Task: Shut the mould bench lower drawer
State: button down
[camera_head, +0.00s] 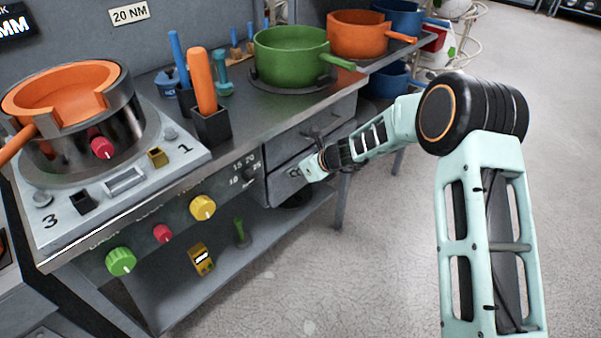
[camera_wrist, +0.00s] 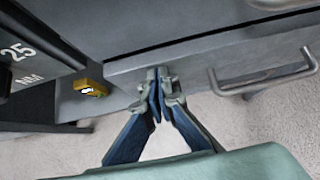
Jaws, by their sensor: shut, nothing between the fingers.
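The mould bench lower drawer (camera_head: 283,188) is the lower of two grey drawer fronts at the right end of the bench. In the wrist view its front (camera_wrist: 215,68) crosses the picture, with a bar handle (camera_wrist: 262,84) at right. I cannot tell whether it sits fully flush. My gripper (camera_head: 302,171) is at the drawer front, and part of that front is hidden behind it. In the wrist view my gripper (camera_wrist: 159,82) is shut and empty, its fingertips against or very close to the front, left of the handle and apart from it.
The upper drawer (camera_head: 318,122) is just above, its handle (camera_wrist: 285,4) at the top of the wrist view. A dial panel (camera_wrist: 30,65) is at left. A yellow device (camera_head: 201,258) stands on the lower shelf. Green (camera_head: 290,45) and orange pots (camera_head: 357,38) stand above. Floor at right is clear.

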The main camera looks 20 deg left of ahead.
jog(key=shift+w+a+r, duration=0.1)
jog(key=shift+w+a, duration=0.05)
jog(key=shift+a, duration=0.3)
jog(key=shift+w+a+r, duration=0.1)
jog(key=shift+w+a, duration=0.05)
jog(key=shift+a, duration=0.3)
jog(key=shift+a, duration=0.1)
